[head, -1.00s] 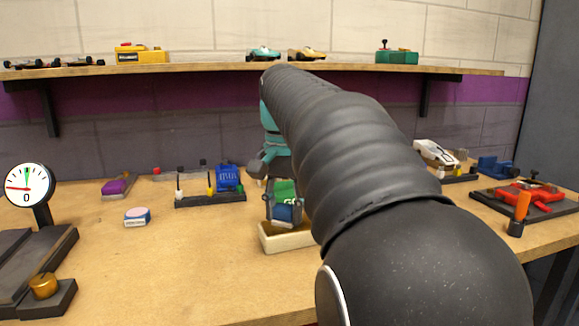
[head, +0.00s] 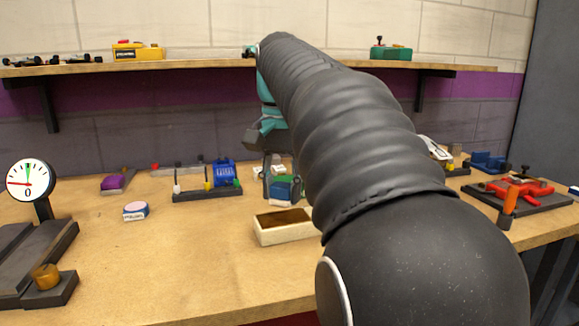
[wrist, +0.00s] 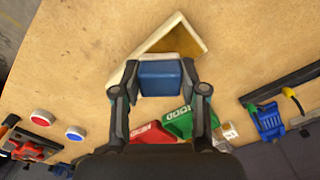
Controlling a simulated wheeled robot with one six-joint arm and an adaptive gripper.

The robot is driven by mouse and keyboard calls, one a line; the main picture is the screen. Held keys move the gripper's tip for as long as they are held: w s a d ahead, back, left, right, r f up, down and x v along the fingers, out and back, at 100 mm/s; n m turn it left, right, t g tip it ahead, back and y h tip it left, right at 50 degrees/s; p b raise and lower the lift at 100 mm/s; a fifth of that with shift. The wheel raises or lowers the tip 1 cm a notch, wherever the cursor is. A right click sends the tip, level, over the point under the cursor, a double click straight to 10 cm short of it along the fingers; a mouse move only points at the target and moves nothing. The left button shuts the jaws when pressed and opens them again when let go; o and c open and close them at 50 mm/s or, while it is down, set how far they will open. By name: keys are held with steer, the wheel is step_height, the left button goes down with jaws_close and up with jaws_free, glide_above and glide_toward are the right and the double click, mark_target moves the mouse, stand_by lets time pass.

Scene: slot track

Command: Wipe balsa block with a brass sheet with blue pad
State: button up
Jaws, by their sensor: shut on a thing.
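The balsa block (head: 288,235) is a cream block with a brownish brass-coloured top, standing on the workbench; in the wrist view its pale side (wrist: 160,36) and brass sheet (wrist: 181,43) show beyond the pad. My gripper (head: 281,188) is shut on the blue pad (wrist: 160,78), which sits between its two fingers. In the head view the blue pad (head: 287,187) appears behind the block's far edge and apart from the brass top. In the wrist view the pad hides the block's near part. My arm covers the block's right end in the head view.
Red (wrist: 150,134) and green (wrist: 179,122) boxes stand close to my gripper. A dial gauge (head: 30,180) stands far left. The bench front left of the block is clear.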

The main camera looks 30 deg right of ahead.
steer(key=shift+r, duration=1.95)
steer(key=shift+s, duration=0.1)
